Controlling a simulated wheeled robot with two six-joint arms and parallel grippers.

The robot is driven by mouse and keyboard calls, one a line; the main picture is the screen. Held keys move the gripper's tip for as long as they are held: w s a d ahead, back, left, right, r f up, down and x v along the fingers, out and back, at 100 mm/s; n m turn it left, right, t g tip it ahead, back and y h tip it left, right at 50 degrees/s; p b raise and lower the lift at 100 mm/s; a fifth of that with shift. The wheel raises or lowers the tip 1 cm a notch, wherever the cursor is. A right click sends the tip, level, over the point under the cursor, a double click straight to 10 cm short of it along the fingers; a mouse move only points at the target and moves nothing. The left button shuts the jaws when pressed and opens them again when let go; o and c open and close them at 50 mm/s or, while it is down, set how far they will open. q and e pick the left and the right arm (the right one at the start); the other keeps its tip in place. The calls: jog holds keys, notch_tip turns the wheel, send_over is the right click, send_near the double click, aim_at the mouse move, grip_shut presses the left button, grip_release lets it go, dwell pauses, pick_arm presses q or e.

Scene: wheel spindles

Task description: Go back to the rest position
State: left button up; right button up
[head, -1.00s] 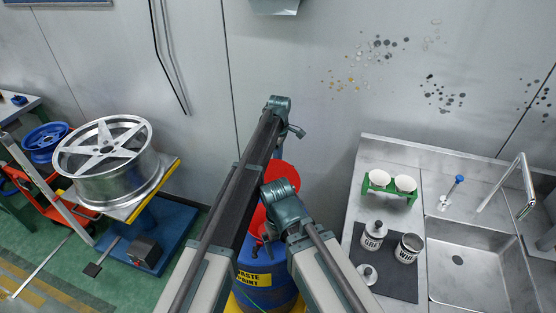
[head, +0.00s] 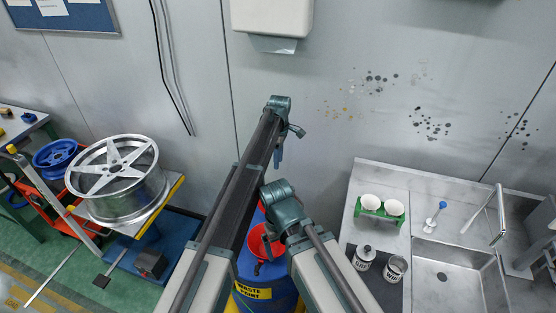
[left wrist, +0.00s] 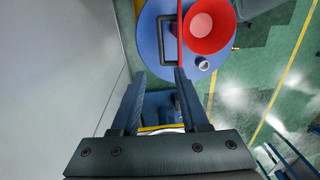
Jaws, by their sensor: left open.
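My left gripper (left wrist: 160,74) shows in the left wrist view with its two dark fingers apart and nothing between them. Past the fingertips lies a blue drum (left wrist: 150,35) with a red funnel (left wrist: 208,26) on its top. In the head view my two arms reach forward over the blue drum (head: 280,281), and they partly cover the red funnel (head: 256,243). The left gripper's fingers are not clear there, being mostly hidden behind my arm. My right gripper does not show.
A silver wheel (head: 125,203) lies on a blue-and-yellow stand at left, with a blue wheel (head: 55,154) behind. At right is a steel sink counter (head: 385,170) with a green cup rack (head: 380,208) and canisters (head: 395,268). A white dispenser (head: 271,17) hangs on the wall.

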pick_arm(q)
jog(key=shift+r, duration=0.25)
jog(key=s+a+m+t, duration=0.1)
jog(key=s+a+m, duration=0.6)
jog(key=s+a, duration=0.7)
jog(key=s+a+m+t, duration=0.1)
jog(key=s+a+m, duration=0.75)
jog(key=s, duration=0.95)
jog(key=s+d+f+m+b, duration=0.1)
jog(key=s+d+f+b, duration=0.1)
jog(key=d+f+b, duration=0.1)
jog(key=s+d+f+m+g+b, duration=0.1)
jog(key=s+d+f+b, duration=0.1)
jog(key=d+f+b, duration=0.2)
jog(key=shift+s+d+y, duration=0.3)
jog(key=shift+d+y, duration=0.1)
jog(key=shift+d, duration=0.8)
